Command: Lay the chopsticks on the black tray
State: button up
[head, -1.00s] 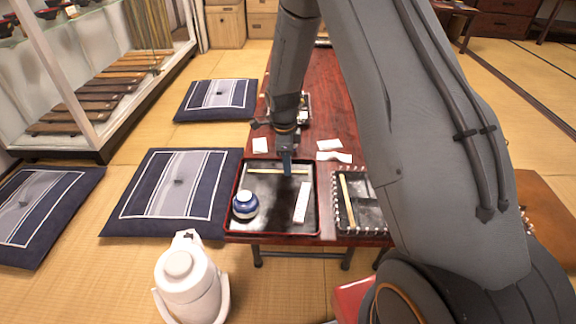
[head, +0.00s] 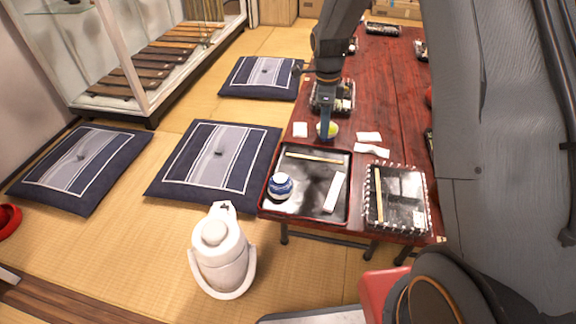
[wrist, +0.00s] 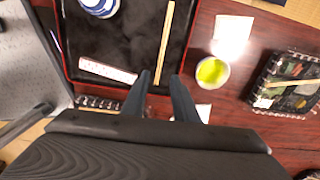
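The black tray (head: 316,182) with a red rim lies at the near end of the red-brown table. The pale chopsticks (head: 313,157) lie flat on it near its far edge, and they also show in the wrist view (wrist: 165,42). My gripper (head: 326,138) is over the tray's far edge, above and apart from the chopsticks. In the wrist view the fingers (wrist: 160,76) are spread and empty, with one end of the chopsticks showing between them below.
The tray also holds a blue-and-white jar (head: 280,186) and a white paper strip (head: 334,192). A cup of green tea (wrist: 212,71) stands just beyond the tray. A covered lunch box (head: 400,205) with its own chopsticks is to the right. A white pot (head: 220,250) stands on the tatami.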

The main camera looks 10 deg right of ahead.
jog(key=s+a+r+n, duration=0.4)
jog(key=s+a+n, duration=0.3)
jog(key=s+a, duration=0.1)
jog(key=s+a+r+n, duration=0.4)
jog(key=s+a+n, duration=0.2)
jog(key=s+a, duration=0.15)
jog(key=s+a+r+n, duration=0.1)
jog(key=s+a+n, duration=0.1)
jog(key=s+n, duration=0.5)
jog(key=s+a+r+n+y, duration=0.1)
jog(key=s+a+r+n, duration=0.1)
jog(key=s+n, duration=0.6)
jog(key=s, duration=0.5)
jog(key=shift+a, duration=0.15)
jog(key=shift+r, duration=0.1)
jog(key=d+r+m+p, duration=0.3)
jog(key=d+r+p, duration=0.7)
jog(key=r+p, duration=0.3)
jog(key=d+r+m+p, duration=0.3)
jog(key=d+r+p, duration=0.8)
jog(key=r+p, duration=0.3)
jog(key=shift+r+m+p, duration=0.2)
jog(key=shift+m+p, duration=0.2)
jog(key=shift+p, duration=0.3)
